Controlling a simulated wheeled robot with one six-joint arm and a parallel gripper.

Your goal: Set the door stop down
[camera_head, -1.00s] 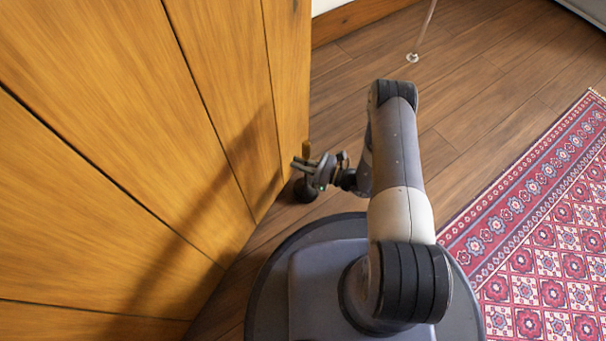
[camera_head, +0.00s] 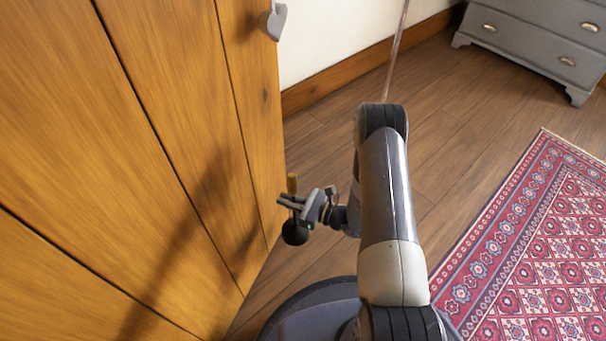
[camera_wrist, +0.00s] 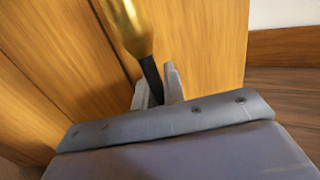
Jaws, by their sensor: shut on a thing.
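The door stop (camera_head: 294,234) has a dark rounded base and an upright brass-coloured handle. My gripper (camera_head: 290,202) is shut on its stem, between handle and base, close to the edge of the wooden door (camera_head: 190,120). In the wrist view, the brass handle (camera_wrist: 133,25) and black stem stand between my two grey fingers (camera_wrist: 158,90). The base is hidden there. I cannot tell from these views whether the base touches the floor.
The wooden door fills the left side and has a grey handle (camera_head: 272,20). A red patterned rug (camera_head: 540,250) lies at the right. A grey chest of drawers (camera_head: 540,40) stands at the back right. Bare plank floor (camera_head: 440,130) lies between.

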